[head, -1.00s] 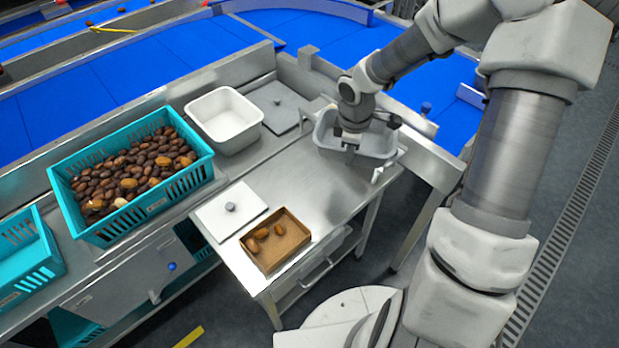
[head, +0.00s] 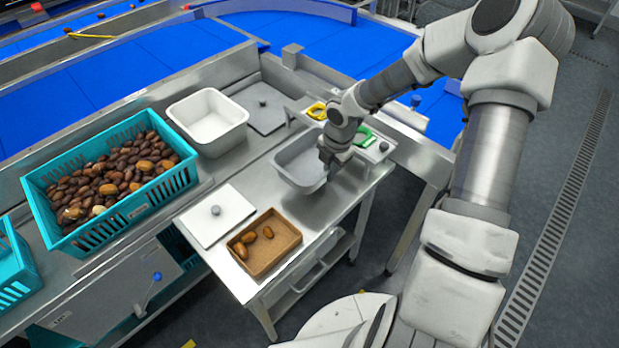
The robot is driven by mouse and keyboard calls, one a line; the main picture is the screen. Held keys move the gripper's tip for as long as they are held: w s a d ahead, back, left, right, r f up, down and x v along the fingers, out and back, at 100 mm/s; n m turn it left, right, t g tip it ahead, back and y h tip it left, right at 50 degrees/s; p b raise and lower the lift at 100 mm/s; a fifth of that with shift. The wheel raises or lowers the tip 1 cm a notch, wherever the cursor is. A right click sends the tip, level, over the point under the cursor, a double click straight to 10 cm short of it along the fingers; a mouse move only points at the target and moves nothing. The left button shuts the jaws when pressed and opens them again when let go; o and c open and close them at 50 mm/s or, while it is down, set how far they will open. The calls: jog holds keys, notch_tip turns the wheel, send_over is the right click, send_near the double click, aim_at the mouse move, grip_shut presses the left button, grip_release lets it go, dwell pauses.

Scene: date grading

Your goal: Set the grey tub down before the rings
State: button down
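The grey tub (head: 287,164) is at the middle of the steel table, in front of the rings and to their left. My gripper (head: 328,166) is at the tub's right side and appears shut on its rim; the fingertips are small and partly hidden. The arm covers the tub's right end. I cannot tell whether the tub's base touches the table. A yellow ring (head: 317,111) and a green ring (head: 362,137) lie on a raised strip along the table's back right edge, behind my gripper.
A white tub (head: 207,134) stands at the back left, beside a grey lid plate (head: 262,114). A white lid plate (head: 216,222) and a brown tray (head: 269,267) with several dates are at the front. A teal crate (head: 120,214) of dates is left. Bare table lies right of the tray.

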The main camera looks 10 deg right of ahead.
aim_at(313, 167)
jog(key=w+a+f, duration=0.1)
jog(key=w, duration=0.1)
jog(key=w+a+f, duration=0.2)
jog(key=w, duration=0.1)
jog(key=shift+w+a+f, duration=0.1)
jog(key=shift+w+f, duration=0.2)
jog(key=shift+f, duration=2.1)
jog(key=shift+f+b, duration=0.1)
jog(key=shift+b, duration=0.25)
jog(key=c, duration=1)
grip_release()
jog(key=shift+c, duration=0.2)
jog(key=r, duration=0.4)
jog(key=s+r+p, duration=0.1)
jog(key=r, duration=0.7)
jog(key=shift+s+d+r+p, duration=0.1)
jog(key=shift+s+d+p, duration=0.05)
jog(key=shift+d+p, duration=0.2)
